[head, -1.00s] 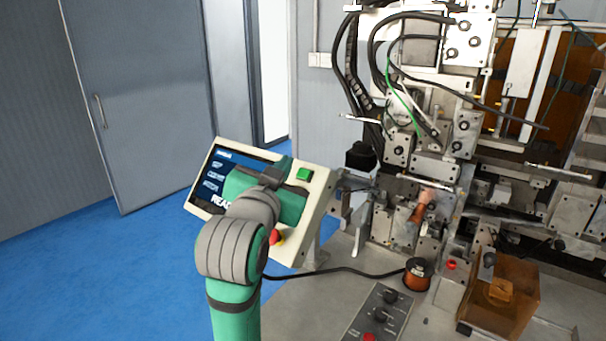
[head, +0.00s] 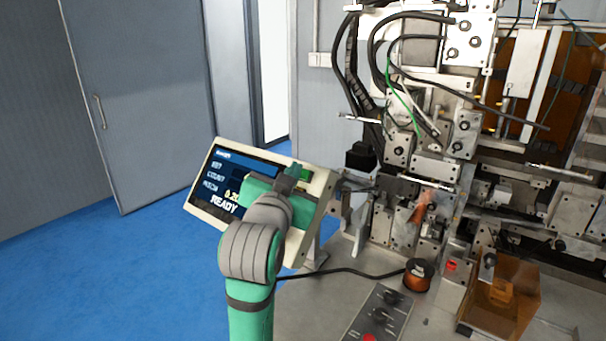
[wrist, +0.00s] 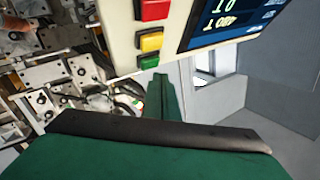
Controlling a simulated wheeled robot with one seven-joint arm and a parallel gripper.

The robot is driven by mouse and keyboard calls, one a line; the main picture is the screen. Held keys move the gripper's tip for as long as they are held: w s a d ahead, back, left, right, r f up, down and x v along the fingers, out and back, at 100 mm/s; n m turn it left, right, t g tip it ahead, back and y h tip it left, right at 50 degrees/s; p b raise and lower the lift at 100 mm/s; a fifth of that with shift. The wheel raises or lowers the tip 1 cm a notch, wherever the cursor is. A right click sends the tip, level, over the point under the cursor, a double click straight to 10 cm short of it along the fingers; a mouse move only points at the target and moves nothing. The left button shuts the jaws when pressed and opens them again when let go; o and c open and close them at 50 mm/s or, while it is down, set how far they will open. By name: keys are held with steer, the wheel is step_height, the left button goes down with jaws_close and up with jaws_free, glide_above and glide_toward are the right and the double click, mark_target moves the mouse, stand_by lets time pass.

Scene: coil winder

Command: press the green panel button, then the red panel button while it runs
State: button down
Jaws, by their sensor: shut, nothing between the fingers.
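The control panel (head: 318,190) is tilted, with a screen (head: 215,182) that reads READY. Its green button (head: 305,176) is partly behind my gripper (head: 291,172) in the head view. In the wrist view, the red button (wrist: 152,9), a yellow button (wrist: 151,42) and the green button (wrist: 149,61) form a column, green closest to my gripper (wrist: 160,78). My gripper is shut and empty, its tip close by the green button; I cannot tell whether they touch. My arm hides the red button in the head view.
The coil winder (head: 420,150) stands to the right of the panel. A copper spool (head: 418,274) and a small control box (head: 378,315) with a red button sit on the bench. A dark cable crosses the bench. Blue floor (head: 110,260) lies open at left.

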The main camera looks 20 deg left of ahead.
steer(key=shift+w, duration=0.1)
steer(key=shift+d, duration=0.2)
steer(key=shift+s+a, duration=0.25)
steer(key=shift+a, duration=0.1)
steer(key=shift+d, duration=0.2)
stand_by(0.3)
stand_by(0.3)
steer(key=shift+w+f, duration=0.25)
steer(key=shift+w, duration=0.25)
